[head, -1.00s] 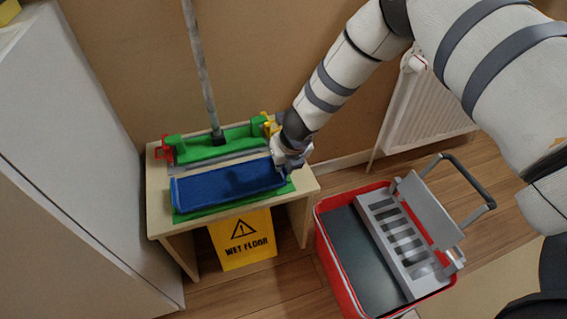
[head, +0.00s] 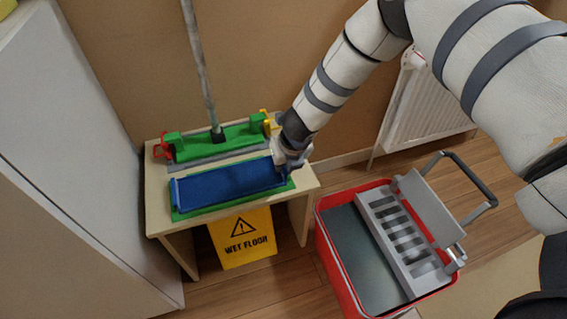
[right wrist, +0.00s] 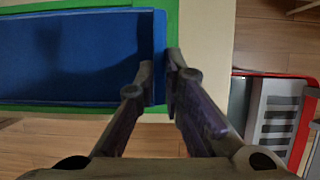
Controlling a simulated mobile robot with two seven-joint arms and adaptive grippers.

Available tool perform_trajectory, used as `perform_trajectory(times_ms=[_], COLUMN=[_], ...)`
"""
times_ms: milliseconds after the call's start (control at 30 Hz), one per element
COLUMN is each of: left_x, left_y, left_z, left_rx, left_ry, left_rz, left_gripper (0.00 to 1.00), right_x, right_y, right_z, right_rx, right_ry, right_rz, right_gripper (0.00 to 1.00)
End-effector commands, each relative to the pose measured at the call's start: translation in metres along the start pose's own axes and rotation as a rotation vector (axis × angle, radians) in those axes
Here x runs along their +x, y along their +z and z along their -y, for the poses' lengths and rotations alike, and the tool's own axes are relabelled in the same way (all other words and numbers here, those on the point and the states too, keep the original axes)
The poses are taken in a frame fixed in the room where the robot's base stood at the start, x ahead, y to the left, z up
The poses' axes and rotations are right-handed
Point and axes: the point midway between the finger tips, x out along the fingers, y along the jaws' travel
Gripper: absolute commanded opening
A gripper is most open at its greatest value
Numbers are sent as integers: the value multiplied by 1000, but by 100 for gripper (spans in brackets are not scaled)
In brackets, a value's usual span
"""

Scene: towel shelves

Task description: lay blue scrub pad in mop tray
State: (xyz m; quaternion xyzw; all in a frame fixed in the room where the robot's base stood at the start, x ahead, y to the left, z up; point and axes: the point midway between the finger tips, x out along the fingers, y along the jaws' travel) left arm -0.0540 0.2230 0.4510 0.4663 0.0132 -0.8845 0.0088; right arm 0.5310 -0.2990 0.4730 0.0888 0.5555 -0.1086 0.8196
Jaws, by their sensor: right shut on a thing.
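The blue scrub pad (head: 228,183) lies flat over the green tray (head: 238,204) on a small wooden table. Green rim shows along the tray's front and left in the head view. My right gripper (head: 287,168) is shut on the pad's right end. In the right wrist view, the gripper's fingers (right wrist: 162,78) straddle the right edge of the pad (right wrist: 75,55), with green tray (right wrist: 172,28) just beyond. I cannot tell whether the pad's underside touches the tray floor. My left gripper is not in view.
A green mop head (head: 222,142) with an upright pole stands behind the pad on the table (head: 308,184). A yellow wet floor sign (head: 242,238) is below the table front. A red bucket (head: 330,258) with a grey wringer stands to the right, near a white radiator (head: 425,105).

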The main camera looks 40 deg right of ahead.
Motion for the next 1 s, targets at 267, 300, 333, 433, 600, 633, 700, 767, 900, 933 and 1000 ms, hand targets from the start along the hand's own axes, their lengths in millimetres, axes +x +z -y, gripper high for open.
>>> perform_trajectory(times_ms=[267,300,333,433,600,633,700,767,900,933,1000], left_x=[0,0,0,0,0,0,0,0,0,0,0], left_y=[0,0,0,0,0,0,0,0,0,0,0], left_z=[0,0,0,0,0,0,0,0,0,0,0], left_rx=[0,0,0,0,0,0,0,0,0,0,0], left_ry=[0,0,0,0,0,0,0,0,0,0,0], left_rz=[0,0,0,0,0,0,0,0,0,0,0], left_gripper=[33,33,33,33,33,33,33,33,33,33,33], right_x=[0,0,0,-3,-40,-49,-68,-84,-109,-113,-118], right_y=[0,0,0,0,2,2,2,2,1,1,0], right_z=[0,0,0,0,-1,-1,0,-1,-1,-1,0], right_rx=[0,0,0,-1,-1,-2,-1,-1,-2,-2,-1], right_ry=[0,0,0,0,3,3,1,1,1,1,0], right_rz=[0,0,0,1,3,4,4,4,2,2,1], right_gripper=[33,33,33,33,33,33,33,33,33,33,33])
